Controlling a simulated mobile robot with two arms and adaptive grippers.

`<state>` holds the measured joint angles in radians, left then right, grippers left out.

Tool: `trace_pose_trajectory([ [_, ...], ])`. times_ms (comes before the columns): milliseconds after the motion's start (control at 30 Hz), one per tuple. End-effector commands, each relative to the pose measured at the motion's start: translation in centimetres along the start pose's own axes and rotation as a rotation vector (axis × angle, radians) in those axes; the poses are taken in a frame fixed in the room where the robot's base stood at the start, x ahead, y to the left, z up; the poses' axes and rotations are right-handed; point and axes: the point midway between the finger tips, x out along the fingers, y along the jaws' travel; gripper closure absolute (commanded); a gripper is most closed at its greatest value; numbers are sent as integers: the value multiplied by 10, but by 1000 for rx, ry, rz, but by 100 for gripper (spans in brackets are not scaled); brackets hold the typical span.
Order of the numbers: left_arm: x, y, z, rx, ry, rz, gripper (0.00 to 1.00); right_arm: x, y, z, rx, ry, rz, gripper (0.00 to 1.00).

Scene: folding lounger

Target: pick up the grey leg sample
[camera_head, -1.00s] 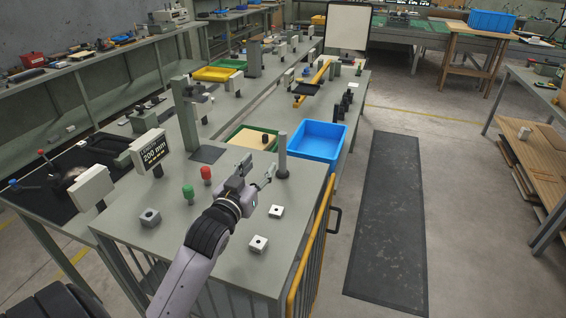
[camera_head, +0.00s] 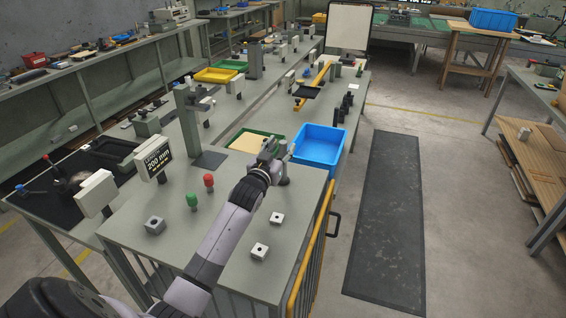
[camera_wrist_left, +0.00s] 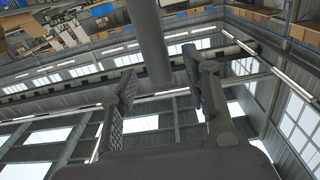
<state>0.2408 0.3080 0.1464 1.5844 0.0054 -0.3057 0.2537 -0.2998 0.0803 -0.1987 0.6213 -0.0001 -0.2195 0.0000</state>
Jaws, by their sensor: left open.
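The grey leg sample is an upright grey cylinder on the near bench (camera_head: 225,245), at its far right corner. In the head view my left gripper (camera_head: 278,148) is in front of it and hides most of it. In the left wrist view the grey leg sample (camera_wrist_left: 149,38) comes down from the top edge, and its end lies between the two fingers. My left gripper also shows there (camera_wrist_left: 159,75), open, with a gap on each side of the cylinder. I cannot tell how deep it sits between the fingers. My right gripper is not in view.
A blue bin (camera_head: 320,146) stands just right of the gripper, and a green-rimmed tray (camera_head: 250,146) just behind it.

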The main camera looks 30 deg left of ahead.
Motion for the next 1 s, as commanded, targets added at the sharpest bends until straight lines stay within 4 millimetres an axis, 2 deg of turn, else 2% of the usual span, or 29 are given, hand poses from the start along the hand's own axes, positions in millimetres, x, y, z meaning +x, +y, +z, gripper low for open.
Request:
trace_pose_trajectory([
  [100,15,0,-2,0,-1,0,57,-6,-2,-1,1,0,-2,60],
  [200,21,0,-1,0,0,0,57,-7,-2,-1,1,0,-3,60],
  [467,22,0,0,0,0,1,57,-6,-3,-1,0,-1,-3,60],
  [1000,22,0,0,0,0,1,93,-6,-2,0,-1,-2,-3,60],
])
